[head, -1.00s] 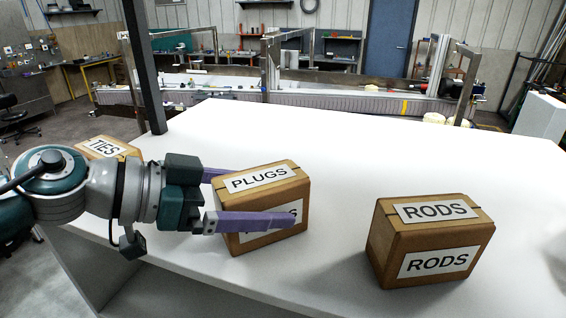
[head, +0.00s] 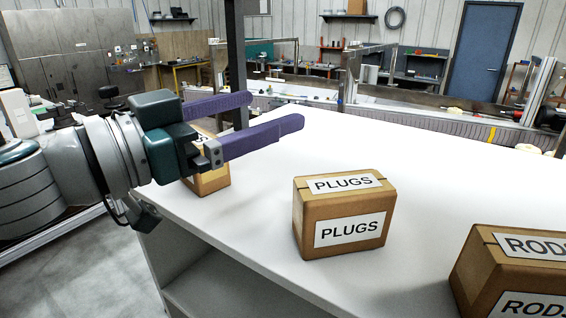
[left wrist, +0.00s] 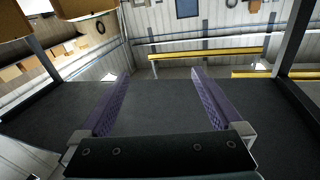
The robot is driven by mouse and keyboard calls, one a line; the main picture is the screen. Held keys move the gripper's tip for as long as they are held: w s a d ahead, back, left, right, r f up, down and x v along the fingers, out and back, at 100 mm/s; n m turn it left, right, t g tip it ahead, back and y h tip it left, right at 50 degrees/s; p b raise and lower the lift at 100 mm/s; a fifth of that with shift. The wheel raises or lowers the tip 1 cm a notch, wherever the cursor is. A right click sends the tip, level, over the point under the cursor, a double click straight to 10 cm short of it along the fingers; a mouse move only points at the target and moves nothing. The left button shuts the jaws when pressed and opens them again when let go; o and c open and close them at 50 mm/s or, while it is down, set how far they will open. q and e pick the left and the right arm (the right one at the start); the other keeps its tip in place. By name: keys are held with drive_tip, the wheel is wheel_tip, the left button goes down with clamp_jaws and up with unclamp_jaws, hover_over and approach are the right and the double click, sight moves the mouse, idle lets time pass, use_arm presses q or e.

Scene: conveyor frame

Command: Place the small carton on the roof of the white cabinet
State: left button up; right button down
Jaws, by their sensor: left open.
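The PLUGS carton (head: 343,218) stands upright on the white cabinet's roof (head: 420,190), near its front edge. A second carton (head: 211,183) stands farther left, mostly hidden behind my left gripper; its label is covered now. The RODS carton (head: 505,275) is cut off at the lower right. I cannot tell for sure which is the small carton. My left gripper (head: 274,110) is open and empty, up and left of the PLUGS carton and apart from it. In the left wrist view its purple fingers (left wrist: 161,74) are spread with nothing between them. My right gripper is not in view.
The cabinet's open shelf (head: 215,285) shows below its roof. A dark post (head: 235,60) rises behind my left gripper. The conveyor frame (head: 420,118) runs behind the cabinet. The roof is clear behind the PLUGS carton.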

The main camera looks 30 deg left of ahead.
use_arm(q)
drive_tip(key=s+a+f+n+g+y, duration=0.5)
drive_tip(key=s+f+n+g+y, duration=0.15)
drive_tip(key=f+y, duration=0.3)
drive_tip(key=s+d+f+m+g+h, duration=0.2)
drive_tip(key=s+d+f+g, duration=0.1)
drive_tip(key=s, duration=0.4)
drive_tip(key=s+d+f+m+g+h, duration=0.2)
drive_tip(key=s+d+f+g, duration=0.2)
drive_tip(key=s+d+f, duration=0.1)
drive_tip(key=shift+s+d, duration=0.65)
drive_tip(key=shift+s, duration=0.5)
drive_tip(key=shift+g, duration=0.25)
wheel_tip(320, 180, up, 5)
drive_tip(key=p, duration=0.4)
drive_tip(key=shift+f+p, duration=0.15)
drive_tip(key=shift+p, duration=0.15)
